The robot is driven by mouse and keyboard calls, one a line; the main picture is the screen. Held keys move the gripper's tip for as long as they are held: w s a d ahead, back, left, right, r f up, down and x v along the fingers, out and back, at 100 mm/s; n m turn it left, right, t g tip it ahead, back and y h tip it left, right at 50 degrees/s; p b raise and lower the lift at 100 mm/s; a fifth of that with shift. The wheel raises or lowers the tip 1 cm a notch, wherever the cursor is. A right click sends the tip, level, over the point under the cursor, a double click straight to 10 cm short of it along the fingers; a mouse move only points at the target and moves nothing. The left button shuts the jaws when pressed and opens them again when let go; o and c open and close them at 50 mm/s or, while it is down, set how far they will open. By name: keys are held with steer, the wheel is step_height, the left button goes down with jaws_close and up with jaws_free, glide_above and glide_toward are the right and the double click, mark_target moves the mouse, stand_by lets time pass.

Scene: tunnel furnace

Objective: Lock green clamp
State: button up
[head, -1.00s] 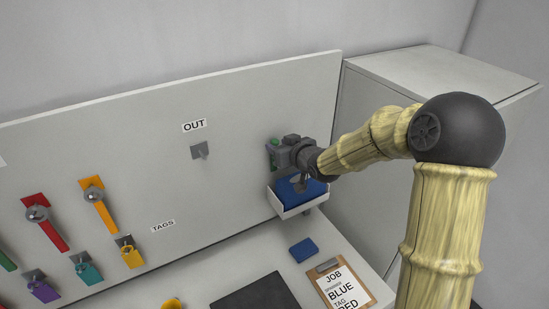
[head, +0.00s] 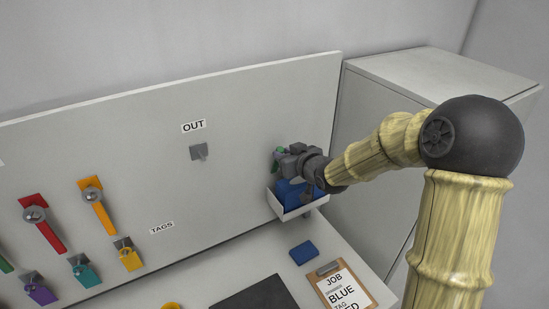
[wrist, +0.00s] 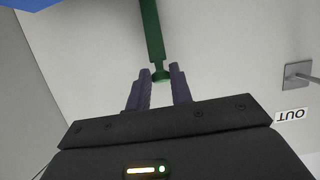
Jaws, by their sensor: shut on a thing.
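The green clamp shows in the wrist view as a long green bar (wrist: 152,35) with a rounded end. That end sits between my gripper's two dark fingertips (wrist: 160,80), and the jaws are shut on it. In the head view my gripper (head: 280,158) is at the right part of the upright panel, just above a white holder. Only small green bits of the clamp (head: 277,151) show there; the rest is hidden behind my gripper.
A white holder (head: 297,212) with blue things in it is right below my gripper. A hook (head: 199,152) under the OUT label is to the left. Red and orange levers (head: 105,221) and coloured tags hang farther left. A clipboard (head: 342,287) and blue block (head: 304,253) lie below.

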steer(key=shift+s+d+f, duration=0.1)
steer(key=shift+s, duration=0.05)
steer(key=shift+s+d+f+b, duration=0.35)
steer(key=shift+s+d+f, duration=0.1)
steer(key=shift+s, duration=0.15)
steer(key=shift+s+d+f+b, duration=0.35)
steer(key=shift+s+f, duration=0.05)
steer(key=shift+s, duration=0.2)
steer(key=shift+s+d+f+b, duration=0.3)
steer(key=shift+s+f+b, duration=0.25)
steer(key=shift+f, duration=0.1)
steer(key=shift+s+d+f+b, duration=0.3)
steer(key=shift+s+f+b, duration=0.1)
steer(key=shift+f+b, duration=0.15)
